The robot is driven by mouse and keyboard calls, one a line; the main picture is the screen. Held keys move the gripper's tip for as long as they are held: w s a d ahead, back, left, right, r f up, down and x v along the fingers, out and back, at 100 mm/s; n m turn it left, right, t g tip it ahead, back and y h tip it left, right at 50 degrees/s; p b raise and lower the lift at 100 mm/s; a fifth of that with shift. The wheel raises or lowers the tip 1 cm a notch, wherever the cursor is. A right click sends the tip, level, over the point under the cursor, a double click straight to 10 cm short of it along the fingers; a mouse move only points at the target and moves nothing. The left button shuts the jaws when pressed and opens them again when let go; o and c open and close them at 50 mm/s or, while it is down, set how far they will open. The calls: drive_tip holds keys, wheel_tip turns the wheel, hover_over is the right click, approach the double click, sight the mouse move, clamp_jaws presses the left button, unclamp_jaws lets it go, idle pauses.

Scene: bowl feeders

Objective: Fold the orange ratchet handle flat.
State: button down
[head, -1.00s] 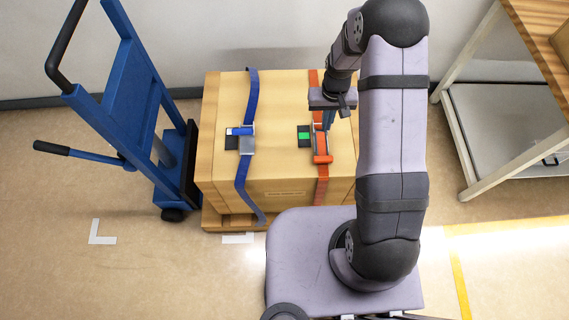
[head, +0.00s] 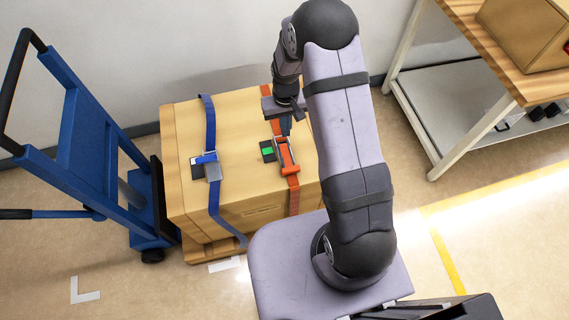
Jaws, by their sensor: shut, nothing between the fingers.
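The orange ratchet handle (head: 289,169) belongs to a metal ratchet buckle on the orange strap (head: 293,200), on top of a wooden crate (head: 240,115). Its orange end bar points toward the crate's front edge. I cannot tell how far the handle is tilted up from the buckle. My gripper (head: 286,130) is shut and empty, pointing down at the far end of the buckle. Whether its fingertips touch the ratchet is unclear. A small dark box with a green face (head: 267,150) sits just left of the buckle.
A blue strap (head: 213,195) with its own buckle runs over the crate's left part. A blue hand truck (head: 90,140) stands left of the crate. A wood-topped bench (head: 480,40) stands at the right. The floor between crate and bench is clear.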

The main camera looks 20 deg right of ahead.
drive_tip(key=shift+r, duration=0.15)
wheel_tip(320, 180, up, 5)
drive_tip(key=p, duration=0.4)
drive_tip(key=shift+s, duration=0.1)
idle(0.3)
